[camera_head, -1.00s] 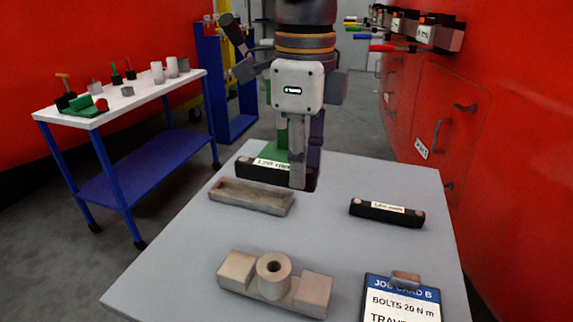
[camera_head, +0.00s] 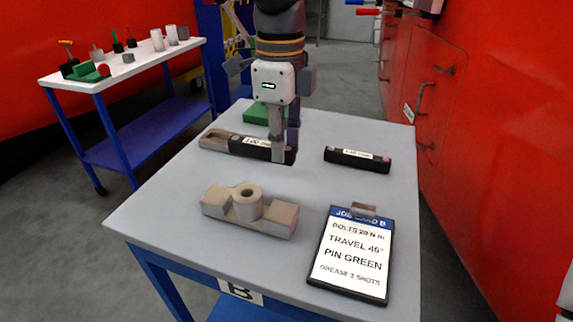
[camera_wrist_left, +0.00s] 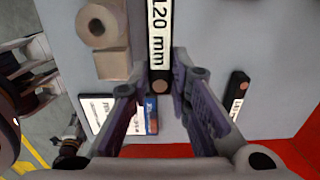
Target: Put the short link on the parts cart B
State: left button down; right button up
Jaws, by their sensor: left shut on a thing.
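My left gripper (camera_head: 277,157) points down over the grey top of parts cart B (camera_head: 240,293), which has a "B" label on its front. It is shut on a black link (camera_head: 250,148) with a white label that reads like "120 mm" in the left wrist view (camera_wrist_left: 160,35). The held link covers part of a tan tray (camera_head: 211,139); I cannot tell how high it is above the top. A second black link (camera_head: 357,160) with a white label lies on the cart to the right. It shows in part in the wrist view (camera_wrist_left: 238,93). My right gripper is not in view.
A beige fixture with a ring (camera_head: 249,210) and a job card clipboard (camera_head: 351,252) lie nearer on the cart. A green block (camera_head: 262,112) is behind the gripper. A white-topped cart (camera_head: 130,70) with small parts stands left. Red walls flank the aisle.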

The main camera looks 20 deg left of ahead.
pick_arm(q)
jog(key=w+f, duration=0.1)
jog(key=f, duration=0.1)
jog(key=w+f, duration=0.1)
jog(key=f, duration=0.1)
jog(key=shift+w+a, duration=0.2)
jog(key=shift+w, duration=0.15)
jog(key=shift+w+f+b, duration=0.15)
jog(key=shift+f, duration=0.7)
jog(key=shift+w+f+b, duration=0.1)
jog(key=shift+f+b, duration=0.05)
jog(key=shift+f, duration=0.7)
jog(key=shift+f, duration=0.2)
jog(key=c, duration=1.5)
grip_release()
notch_tip(320, 180, up, 12)
jog(key=shift+r, duration=0.2)
